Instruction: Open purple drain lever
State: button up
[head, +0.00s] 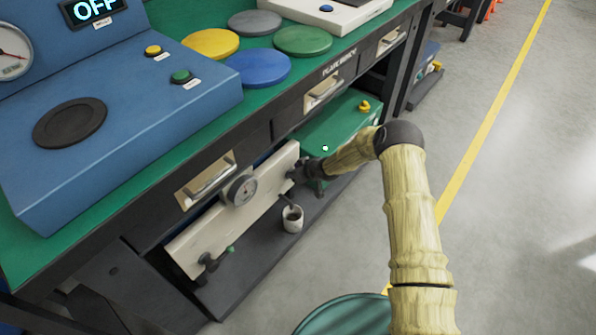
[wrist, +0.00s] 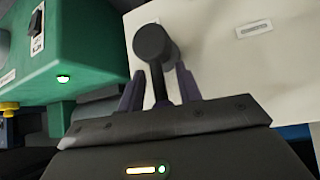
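In the wrist view, a dark lever-like stem with a round knob (wrist: 153,44) stands out in front of a cream panel (wrist: 215,50). My gripper (wrist: 159,88) is open, its two dark purple fingers on either side of the stem, with gaps visible. The stem itself looks dark grey, and I cannot make out purple on it. In the head view my gripper (head: 305,171) is at the right end of the cream panel (head: 268,187), under the bench. My wrist hides most of the lever there.
A round gauge (head: 240,190) sits on the panel, with a dark valve (head: 208,264) at its lower left. A white cup (head: 292,221) stands on the dark shelf (head: 240,285) below. A green machine (head: 335,125) is close on the right, also in the wrist view (wrist: 85,55).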

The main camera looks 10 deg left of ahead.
jog(key=shift+d, duration=0.1)
jog(key=p+v, duration=0.6)
jog(key=v, duration=1.1)
jog(key=shift+d+r, duration=0.1)
jog(key=s+d+r+m+g+h, duration=0.1)
jog(key=s+d+r+m+h, duration=0.5)
jog(key=d+r, duration=0.7)
jog(key=s+d+r+m+g, duration=0.1)
jog(key=s+d+r+m, duration=0.15)
jog(key=s+r, duration=0.45)
jog(key=s+d+r+m+g, duration=0.1)
jog(key=s+d+r, duration=0.3)
jog(key=s, duration=0.6)
notch_tip(320, 180, up, 35)
jog(key=p, duration=3.5)
jog(key=shift+s+a+r+h+p, duration=0.2)
jog(key=shift+s+h+p, duration=0.1)
jog(key=shift+h, duration=0.1)
